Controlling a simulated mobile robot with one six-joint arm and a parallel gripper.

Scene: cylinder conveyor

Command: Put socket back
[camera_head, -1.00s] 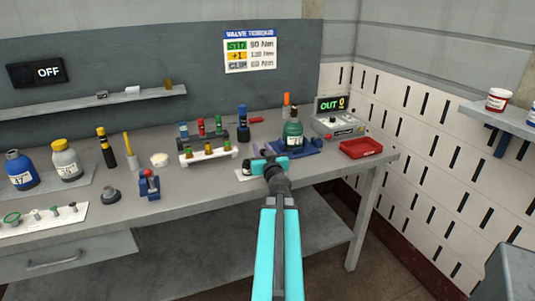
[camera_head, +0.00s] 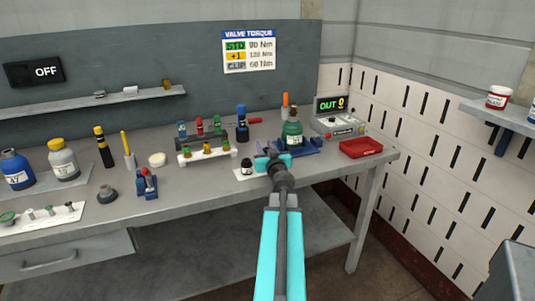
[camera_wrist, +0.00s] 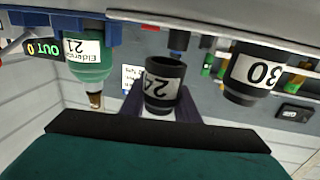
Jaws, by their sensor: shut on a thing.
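My gripper (camera_head: 271,159) is over the right part of the workbench, beside a white plate (camera_head: 242,177). In the wrist view its dark fingers are shut on a black socket marked 24 (camera_wrist: 162,88). In the head view the gripper hides this socket, so I cannot tell its height over the bench. A second black socket, marked 30 (camera_wrist: 250,72), stands on the white plate just left of the gripper; it also shows in the head view (camera_head: 247,167).
A green bottle (camera_head: 292,133) stands in a blue holder (camera_head: 311,147) just behind and right of my gripper. A white rack (camera_head: 208,153) stands to the left. A red tray (camera_head: 362,148) and a control box reading OUT 0 (camera_head: 340,124) are farther right.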

